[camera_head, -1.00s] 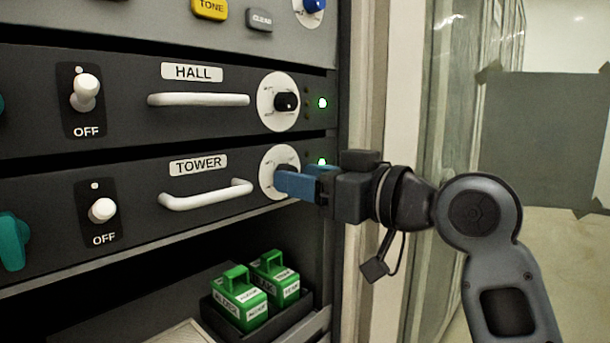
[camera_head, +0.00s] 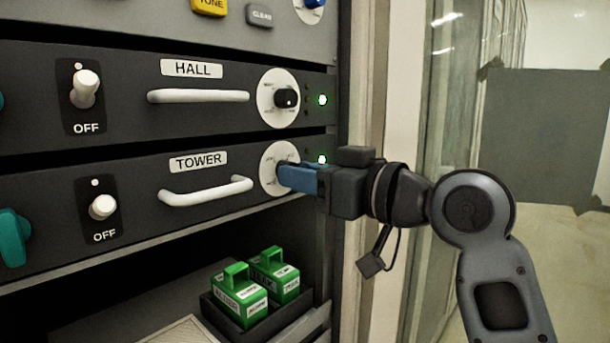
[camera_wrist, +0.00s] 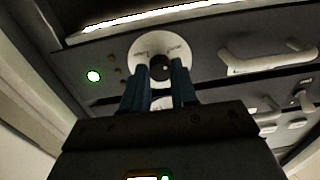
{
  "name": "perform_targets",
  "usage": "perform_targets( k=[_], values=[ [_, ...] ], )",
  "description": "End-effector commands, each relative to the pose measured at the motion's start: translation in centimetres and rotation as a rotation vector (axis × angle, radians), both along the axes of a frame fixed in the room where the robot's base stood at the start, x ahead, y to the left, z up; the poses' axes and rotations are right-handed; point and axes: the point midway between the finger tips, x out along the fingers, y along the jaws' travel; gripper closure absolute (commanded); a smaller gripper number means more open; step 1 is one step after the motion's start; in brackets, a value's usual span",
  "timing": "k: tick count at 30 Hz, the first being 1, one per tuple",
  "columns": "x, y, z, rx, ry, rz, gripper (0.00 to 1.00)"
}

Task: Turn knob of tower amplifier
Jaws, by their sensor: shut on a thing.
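The tower amplifier (camera_head: 130,195) is the lower dark panel, labelled TOWER, with a white handle and a lit green light at its right end. Its knob is a dark one on a white round dial (camera_head: 270,158). My gripper (camera_head: 284,176) has its blue fingers shut on the knob and hides most of it in the head view. In the wrist view the dark knob (camera_wrist: 160,66) shows between the two fingertips (camera_wrist: 161,74), in front of the white dial (camera_wrist: 160,45).
The HALL amplifier (camera_head: 115,88) sits directly above, with its own knob (camera_head: 287,98). The white TOWER handle (camera_head: 205,193) is left of my fingers. Green blocks (camera_head: 240,293) stand in a dark tray on the shelf below. A pale rack post (camera_head: 398,90) rises behind my wrist.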

Motion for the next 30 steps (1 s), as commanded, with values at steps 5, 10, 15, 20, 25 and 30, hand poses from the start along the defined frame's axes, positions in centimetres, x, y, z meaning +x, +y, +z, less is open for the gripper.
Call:
perform_targets(
  k=[5, 10, 15, 20, 25, 30],
  values=[
    [-0.02, 0.03, 0.08, 0.013, 0.018, 0.001, 1.0],
    [-0.03, 0.02, 0.17, 0.055, 0.073, 0.0, 1.0],
    [-0.07, 0.09, 0.32, 0.128, 0.168, 0.001, 1.0],
    [-0.09, 0.08, 0.39, 0.218, 0.284, 0.0, 1.0],
    [-0.11, 0.09, 0.4, 0.318, 0.411, 0.0, 1.0],
    [-0.15, 0.13, 0.41, 0.417, 0.54, -0.001, 1.0]
  ],
)
